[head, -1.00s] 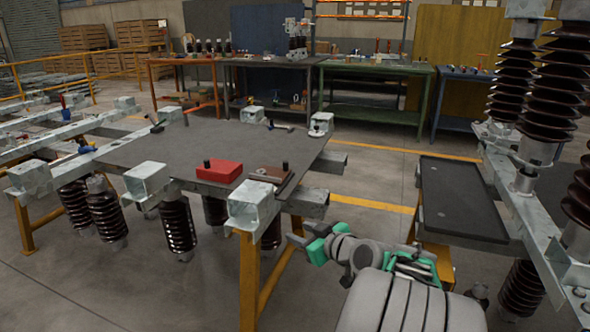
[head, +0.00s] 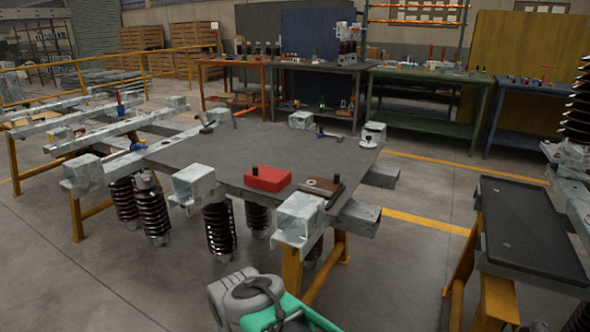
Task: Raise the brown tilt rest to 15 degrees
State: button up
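The brown tilt rest (head: 322,187) lies on the near right part of the grey table top (head: 225,150), close to its front edge. It looks flat or nearly so, with a dark knob on its far right side. A red block (head: 267,179) with a dark knob of its own sits just left of it. A grey and green part of my arm shows at the bottom edge, below and in front of the table, well apart from the brown rest. My gripper's fingers are not in view.
Pale metal box-section beam ends (head: 299,221) stick out along the table's near edge, with ribbed brown insulators (head: 220,230) hanging below. A dark tray (head: 535,225) on an orange stand is at the right. Open floor lies between.

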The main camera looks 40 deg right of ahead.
aim_at(326, 187)
jog(key=u, duration=0.15)
jog(key=i, duration=0.9)
jog(key=z, duration=0.3)
